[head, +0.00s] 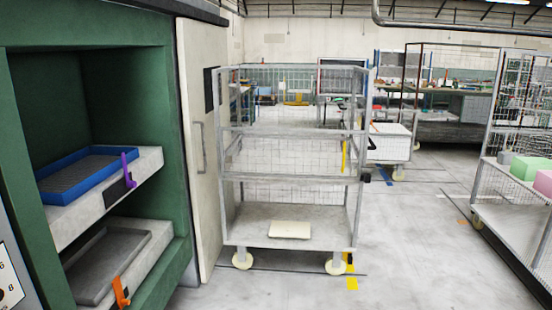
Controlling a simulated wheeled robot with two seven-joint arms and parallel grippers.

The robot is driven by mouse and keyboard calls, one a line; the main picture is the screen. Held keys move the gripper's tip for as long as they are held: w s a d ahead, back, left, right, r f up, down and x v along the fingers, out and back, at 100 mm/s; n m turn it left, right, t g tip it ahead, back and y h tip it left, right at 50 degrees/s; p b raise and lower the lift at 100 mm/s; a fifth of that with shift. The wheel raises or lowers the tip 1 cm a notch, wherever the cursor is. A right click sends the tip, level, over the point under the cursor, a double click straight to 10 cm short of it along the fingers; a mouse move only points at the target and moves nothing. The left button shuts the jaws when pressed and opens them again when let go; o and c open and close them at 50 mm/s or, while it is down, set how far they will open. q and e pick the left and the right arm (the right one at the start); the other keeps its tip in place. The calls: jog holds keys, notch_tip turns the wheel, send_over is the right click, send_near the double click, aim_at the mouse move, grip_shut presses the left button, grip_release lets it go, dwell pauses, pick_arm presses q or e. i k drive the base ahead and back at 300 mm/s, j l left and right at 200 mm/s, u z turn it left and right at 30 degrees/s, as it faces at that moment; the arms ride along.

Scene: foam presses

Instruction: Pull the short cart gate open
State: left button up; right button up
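A grey metal cart (293,218) with wire-mesh sides stands on casters in the middle of the head view. Horizontal bars cross its near side, and its deck carries a flat cream slab (290,229). A mesh panel with a dark fitting stands along the cart's right end; I cannot tell from here whether this is the short gate or how it is latched. Neither of my grippers is in view.
A green press (175,261) at left holds a blue tray (84,172) and a grey tray (105,260). Its pale door (194,130) stands beside the cart. Another mesh cart (495,215) with green and pink blocks is at right. The floor (420,250) between the carts is clear.

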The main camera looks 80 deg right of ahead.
aim_at(223, 170)
jog(key=z, duration=3.15)
jog(key=j, duration=1.5)
jog(key=k+u, duration=0.05)
jog(key=k, duration=0.05)
